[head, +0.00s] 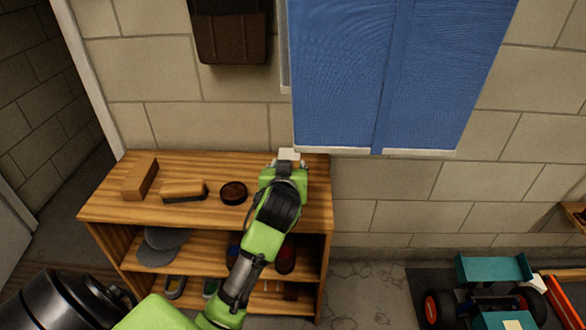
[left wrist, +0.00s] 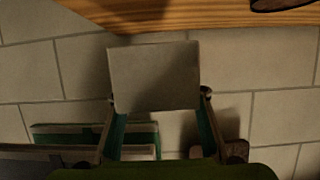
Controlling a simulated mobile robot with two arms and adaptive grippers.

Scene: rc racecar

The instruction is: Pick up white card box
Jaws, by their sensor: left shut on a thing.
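The white card box (head: 289,154) shows as a small pale block at the tip of my left gripper (head: 287,164), by the back right corner of the wooden shelf's top. In the left wrist view the box (left wrist: 153,75) is a plain pale-grey block between the two fingers of my left gripper (left wrist: 158,96), which is shut on it. The wall shows behind the box there, and the shelf edge lies just above it in the picture. From the head, the gripper hides the lower part of the box. My right gripper is not in view.
The wooden shelf (head: 207,214) carries a wooden block (head: 140,178), a brush (head: 184,190) and a round dark tin (head: 233,192). Shoes stand on its lower boards. A blue cabinet (head: 390,75) hangs close above the gripper. A teal-and-black racecar (head: 490,290) is at the lower right.

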